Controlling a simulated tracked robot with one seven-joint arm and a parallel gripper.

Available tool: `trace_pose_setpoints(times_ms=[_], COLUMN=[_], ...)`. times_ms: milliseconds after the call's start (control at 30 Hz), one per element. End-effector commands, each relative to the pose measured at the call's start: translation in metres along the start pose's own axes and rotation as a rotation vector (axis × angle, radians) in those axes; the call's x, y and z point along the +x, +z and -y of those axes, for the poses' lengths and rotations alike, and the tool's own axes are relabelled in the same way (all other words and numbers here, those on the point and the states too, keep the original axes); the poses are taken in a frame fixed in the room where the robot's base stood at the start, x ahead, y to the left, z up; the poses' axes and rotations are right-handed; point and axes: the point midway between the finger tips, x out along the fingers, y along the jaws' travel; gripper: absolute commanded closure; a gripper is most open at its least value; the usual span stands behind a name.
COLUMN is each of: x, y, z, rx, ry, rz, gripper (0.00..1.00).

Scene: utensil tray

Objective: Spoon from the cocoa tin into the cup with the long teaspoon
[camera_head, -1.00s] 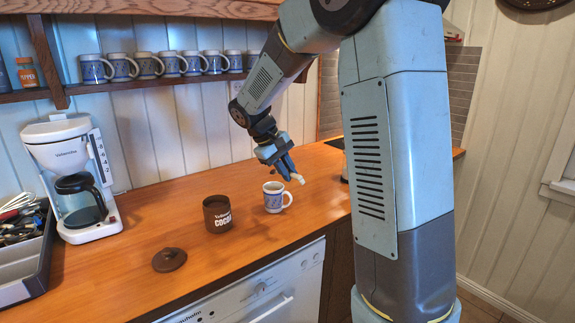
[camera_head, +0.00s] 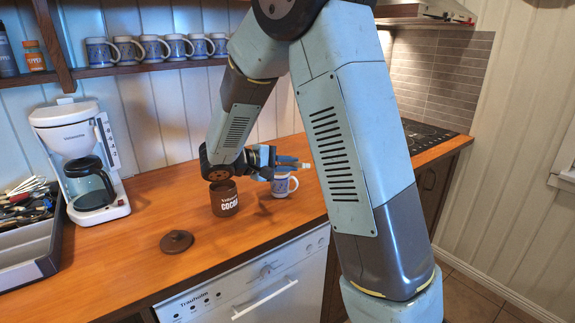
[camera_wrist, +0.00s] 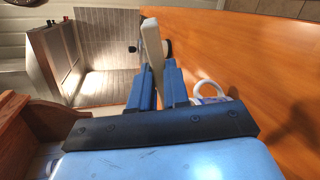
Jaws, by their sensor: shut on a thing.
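The brown cocoa tin (camera_head: 224,201) stands open on the wooden counter, part of its top behind my arm. The blue-and-white cup (camera_head: 283,188) stands upright just right of it; my gripper covers part of its top. In the wrist view the cup's white handle (camera_wrist: 209,89) shows beside the fingers. My gripper (camera_head: 300,163) lies level over the cup, pointing right. It is shut on a slim pale handle (camera_wrist: 153,48), which looks like the long teaspoon's. Its bowl is hidden, so I cannot tell whether it carries cocoa.
A brown lid (camera_head: 176,241) lies in front of the tin. A coffee maker (camera_head: 84,165) and a grey utensil tray (camera_head: 30,265) stand at left. Several mugs line the shelf (camera_head: 150,68). The counter (camera_head: 133,262) left of the lid is clear.

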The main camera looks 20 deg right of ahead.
Motion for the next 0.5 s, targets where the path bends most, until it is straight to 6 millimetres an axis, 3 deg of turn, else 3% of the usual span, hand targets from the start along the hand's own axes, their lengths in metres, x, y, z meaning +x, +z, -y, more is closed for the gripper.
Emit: trace_pose_setpoints(times_ms=[100,500], x=[-0.001,0.002], y=[-0.001,0.004], z=[0.000,-0.013], rx=[-0.012,0.045], ry=[0.059,-0.205], rz=[0.006,-0.027], gripper=[1.00,1.00])
